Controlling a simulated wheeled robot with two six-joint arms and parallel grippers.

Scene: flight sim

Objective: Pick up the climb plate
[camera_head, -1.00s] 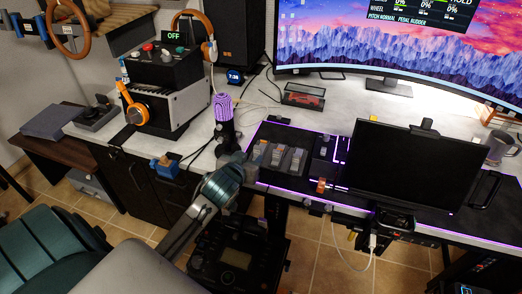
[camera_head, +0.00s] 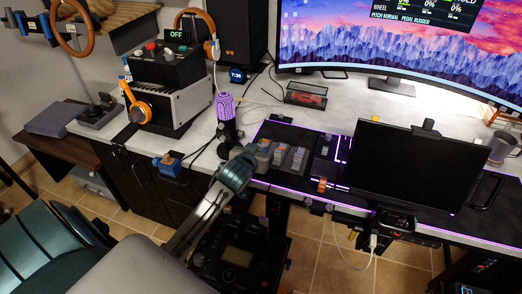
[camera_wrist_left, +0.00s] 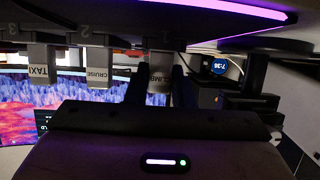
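The climb plate (camera_wrist_left: 160,72) is a pale grey tab with "CLIMB" on it, shown upside down in the left wrist view. It is the leftmost of three upright plates in the head view (camera_head: 263,152). My left gripper (camera_wrist_left: 160,88) is open, with one dark finger on each side of the climb plate. I cannot tell whether the fingers touch it. In the head view my left gripper (camera_head: 250,158) is at the desk's front edge by this plate, its fingers hard to make out. My right gripper is not in view.
The cruise plate (camera_wrist_left: 98,70) and taxi plate (camera_wrist_left: 39,68) stand beside the climb plate. A purple microphone (camera_head: 226,108) stands behind left of the plates. A black screen (camera_head: 415,170) stands to the right. An orange-topped lever (camera_head: 322,184) is near the desk edge.

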